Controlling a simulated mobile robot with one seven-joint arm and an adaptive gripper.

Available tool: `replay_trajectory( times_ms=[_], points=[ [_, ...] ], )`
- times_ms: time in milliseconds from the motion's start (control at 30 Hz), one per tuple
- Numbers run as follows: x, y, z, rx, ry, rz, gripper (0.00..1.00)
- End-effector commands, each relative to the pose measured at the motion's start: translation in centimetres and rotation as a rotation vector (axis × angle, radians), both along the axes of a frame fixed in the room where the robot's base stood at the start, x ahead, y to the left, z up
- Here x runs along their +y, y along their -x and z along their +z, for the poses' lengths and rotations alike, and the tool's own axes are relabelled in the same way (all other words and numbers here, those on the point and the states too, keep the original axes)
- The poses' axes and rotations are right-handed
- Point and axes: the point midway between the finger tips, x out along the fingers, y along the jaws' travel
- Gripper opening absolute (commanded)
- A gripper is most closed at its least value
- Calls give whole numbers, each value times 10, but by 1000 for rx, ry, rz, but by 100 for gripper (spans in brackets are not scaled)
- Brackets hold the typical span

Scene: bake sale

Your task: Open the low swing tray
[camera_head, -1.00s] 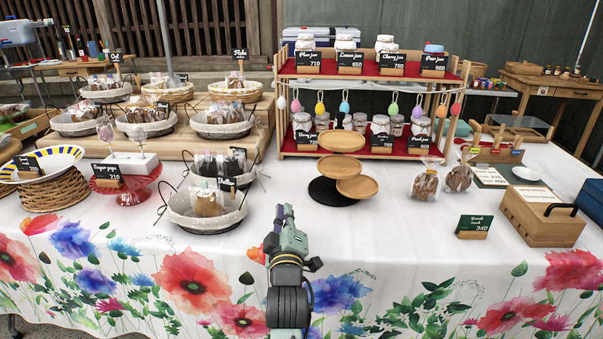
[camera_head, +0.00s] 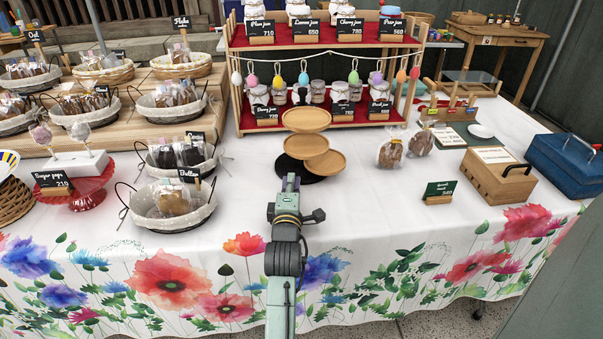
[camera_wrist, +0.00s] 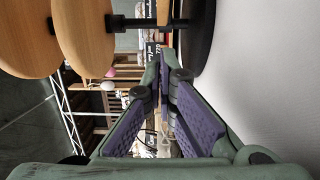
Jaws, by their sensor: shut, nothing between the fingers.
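The tiered stand has round wooden trays on a dark round base (camera_head: 290,169). The low swing tray (camera_head: 326,163) sticks out to the right and front, under a middle tray (camera_head: 303,146) and a top tray (camera_head: 306,119). My gripper (camera_head: 290,181) is shut and empty, at the front edge of the base, left of the low tray. In the wrist view the picture is turned sideways; the low tray (camera_wrist: 86,40) and the base (camera_wrist: 203,35) lie on either side of my shut fingertips (camera_wrist: 164,62). Contact cannot be told.
Baskets of wrapped baked goods, the nearest labelled Butter (camera_head: 170,205), stand to the left. A jar rack (camera_head: 330,90) stands behind. Bagged goods (camera_head: 390,153), a small sign (camera_head: 439,192) and a wooden box (camera_head: 497,176) are to the right. The tablecloth in front is clear.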

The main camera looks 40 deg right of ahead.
Motion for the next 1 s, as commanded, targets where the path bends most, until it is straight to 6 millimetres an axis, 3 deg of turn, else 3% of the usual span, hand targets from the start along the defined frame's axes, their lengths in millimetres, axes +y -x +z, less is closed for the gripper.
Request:
replay_trajectory(
  times_ms=[100,300,1000],
  points=[
    [-21,2,2,0,-1,-7,0],
    [-34,0,0,0,-1,-4,0],
    [-36,1,-1,-1,-1,40,0]
  ],
)
